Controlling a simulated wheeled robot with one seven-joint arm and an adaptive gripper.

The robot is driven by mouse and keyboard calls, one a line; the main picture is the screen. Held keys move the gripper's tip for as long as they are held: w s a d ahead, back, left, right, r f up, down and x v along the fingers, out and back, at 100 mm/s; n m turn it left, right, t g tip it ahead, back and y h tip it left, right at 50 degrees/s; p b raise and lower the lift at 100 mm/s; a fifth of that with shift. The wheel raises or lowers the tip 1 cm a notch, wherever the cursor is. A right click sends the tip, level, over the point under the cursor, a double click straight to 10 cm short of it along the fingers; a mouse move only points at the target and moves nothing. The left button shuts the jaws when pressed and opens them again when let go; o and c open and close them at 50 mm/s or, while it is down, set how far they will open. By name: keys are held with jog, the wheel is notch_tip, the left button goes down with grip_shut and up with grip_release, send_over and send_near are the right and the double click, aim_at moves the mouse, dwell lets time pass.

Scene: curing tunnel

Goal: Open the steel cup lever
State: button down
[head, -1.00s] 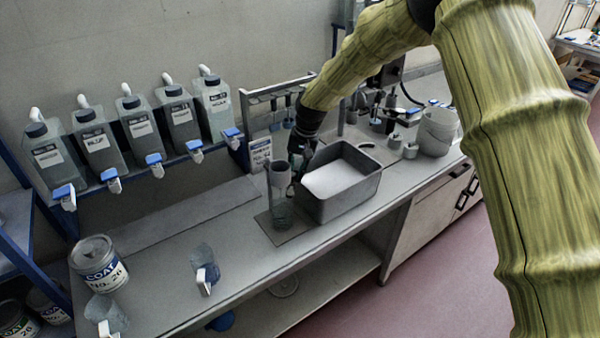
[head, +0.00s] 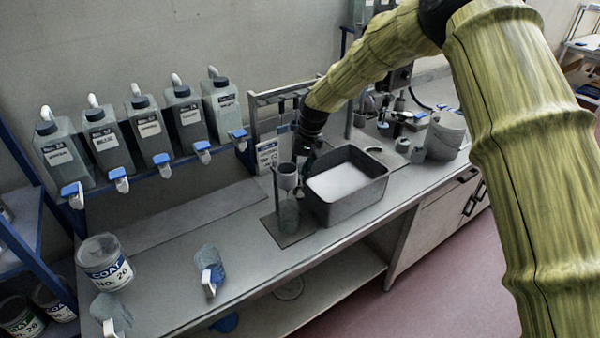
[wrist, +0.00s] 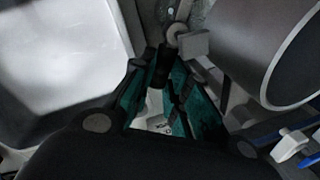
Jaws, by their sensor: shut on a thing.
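The steel cup (head: 287,176) sits in a stand on the bench, above a clear beaker (head: 289,214). In the wrist view the cup (wrist: 262,45) is a large grey cylinder at the upper right. My gripper (head: 306,158) is just behind and right of the cup in the head view, partly hidden. In the wrist view the teal fingers of my gripper (wrist: 166,62) close around a small dark lever end (wrist: 162,66), beside a grey block and round knob by the cup. The lever's full shape and angle are hidden by the fingers.
A grey tub (head: 346,205) with white contents stands close right of the cup. Several jugs (head: 150,128) sit on a rack at left. The bench between is clear.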

jog(key=c, duration=1.4)
grip_release()
jog(key=shift+r, duration=0.15)
jog(key=r, duration=0.4)
jog(key=d+r, duration=0.1)
jog(key=r, duration=0.2)
jog(key=d+r, duration=0.1)
jog(key=r, duration=0.3)
jog(key=shift+w+d+r, duration=0.15)
jog(key=shift+d+r, duration=0.05)
jog(key=shift+r, duration=0.1)
